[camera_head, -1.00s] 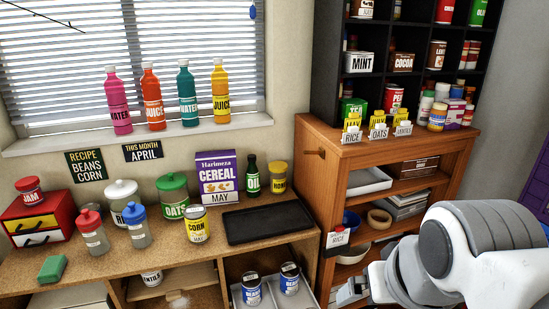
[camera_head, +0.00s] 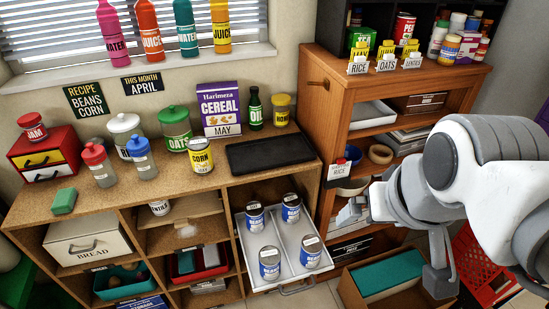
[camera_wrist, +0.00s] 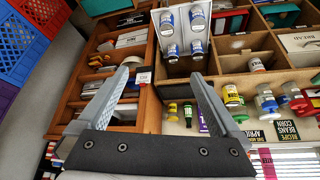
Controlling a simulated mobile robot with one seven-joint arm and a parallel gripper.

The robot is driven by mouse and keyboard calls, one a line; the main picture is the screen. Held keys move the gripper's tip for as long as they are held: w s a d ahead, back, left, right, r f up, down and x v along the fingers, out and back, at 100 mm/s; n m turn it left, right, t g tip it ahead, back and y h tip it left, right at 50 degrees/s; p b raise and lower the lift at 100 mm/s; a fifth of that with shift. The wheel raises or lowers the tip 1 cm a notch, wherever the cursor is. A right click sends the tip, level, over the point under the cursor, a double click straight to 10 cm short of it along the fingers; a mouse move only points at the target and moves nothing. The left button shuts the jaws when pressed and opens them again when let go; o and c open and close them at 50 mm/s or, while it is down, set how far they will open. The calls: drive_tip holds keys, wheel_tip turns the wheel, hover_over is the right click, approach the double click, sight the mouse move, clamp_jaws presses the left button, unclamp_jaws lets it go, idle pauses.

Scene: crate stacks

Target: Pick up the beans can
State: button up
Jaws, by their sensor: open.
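Several blue-and-white beans cans stand upright in a white pull-out drawer (camera_head: 244,257) below the counter. Two are at the back, a left can (camera_head: 255,217) and a right can (camera_head: 290,208). Two are at the front, a left can (camera_head: 270,263) and a right can (camera_head: 311,251). Their lids carry small labels too small to read. In the wrist view the cans, such as one can (camera_wrist: 197,18), show at the top, beyond my fingers. My gripper (camera_wrist: 160,78) is open and empty, apart from the cans. In the head view it is right of the drawer, partly hidden by my arm.
The counter above holds a corn can (camera_head: 201,157), a black tray (camera_head: 270,153), a cereal box (camera_head: 219,110) and jars. A wooden shelf unit (camera_head: 335,100) stands to the right. An open box (camera_head: 385,285) and a red crate (camera_head: 478,270) are low at the right.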

drive_tip(key=shift+f, duration=0.1)
idle(0.3)
drive_tip(key=m+t+y+b, duration=0.1)
drive_tip(key=m+y+b, duration=1.1)
drive_tip(key=m+b, duration=0.9)
approach(278, 268)
drive_tip(key=w+a+f+m, duration=0.1)
drive_tip(key=a, duration=0.2)
drive_tip(key=w+a+f+m, duration=0.1)
drive_tip(key=w+a, duration=0.1)
drive_tip(key=w+a+f+m, duration=0.1)
drive_tip(key=w+a+f, duration=0.1)
drive_tip(key=a, duration=0.1)
drive_tip(key=shift+a+h, duration=0.3)
drive_tip(key=shift+w+r+b+x, duration=0.1)
drive_tip(key=shift+r+b+x, duration=0.15)
drive_tip(key=shift+x, duration=0.7)
drive_tip(key=shift+w+r+b+x, duration=0.1)
drive_tip(key=shift+b+x, duration=0.3)
drive_tip(key=shift+x, duration=0.5)
drive_tip(key=shift+w+r+b+x, duration=0.1)
drive_tip(key=shift+r+b+x, duration=0.15)
drive_tip(key=shift+x, duration=0.7)
clamp_jaws()
